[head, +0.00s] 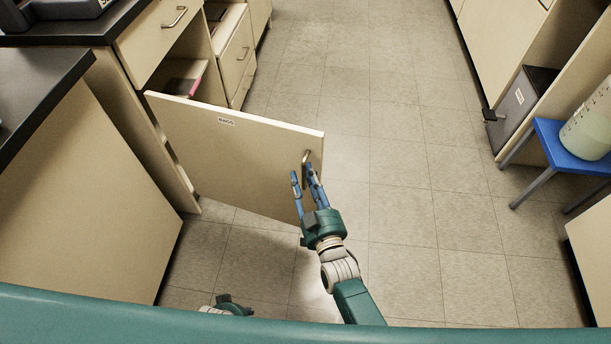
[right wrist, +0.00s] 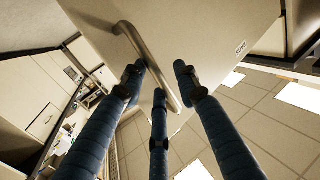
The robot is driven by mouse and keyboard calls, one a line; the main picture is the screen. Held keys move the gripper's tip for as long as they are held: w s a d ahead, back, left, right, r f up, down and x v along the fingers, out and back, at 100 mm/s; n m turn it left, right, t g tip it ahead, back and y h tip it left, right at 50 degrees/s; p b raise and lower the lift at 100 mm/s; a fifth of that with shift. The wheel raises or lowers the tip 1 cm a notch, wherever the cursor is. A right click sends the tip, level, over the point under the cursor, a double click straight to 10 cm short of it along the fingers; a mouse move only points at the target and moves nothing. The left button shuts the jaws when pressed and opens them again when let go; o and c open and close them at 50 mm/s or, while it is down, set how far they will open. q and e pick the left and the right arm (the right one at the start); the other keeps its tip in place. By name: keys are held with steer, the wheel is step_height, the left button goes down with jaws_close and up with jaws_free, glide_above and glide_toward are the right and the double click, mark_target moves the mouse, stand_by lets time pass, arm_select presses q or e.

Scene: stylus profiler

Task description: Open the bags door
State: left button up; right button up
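The bags door (head: 225,155) is a cream panel with a small label near its top edge. It stands swung out wide from the cabinet at left, with the cabinet interior partly showing behind it. Its metal handle (head: 306,158) is near the free edge at right. My right gripper (head: 303,176) is at the handle with its blue fingers apart. In the right wrist view the handle (right wrist: 150,62) runs between the spread fingers (right wrist: 158,82); I cannot tell whether they touch it. A dark green part of my left gripper (head: 230,304) shows at the bottom edge; its fingers are not clear.
A black-topped counter (head: 45,85) is at left. Drawers (head: 236,52) and an open shelf with a pink item (head: 195,86) lie behind the door. At right stand a blue stool (head: 560,150) with a bottle (head: 590,125) and a grey box (head: 520,105). The tiled floor between is clear.

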arm_select(q)
steer(key=shift+a, duration=0.15)
arm_select(e)
steer(key=v, duration=1.1)
steer(key=shift+s+d, duration=0.15)
steer(key=shift+s, duration=0.05)
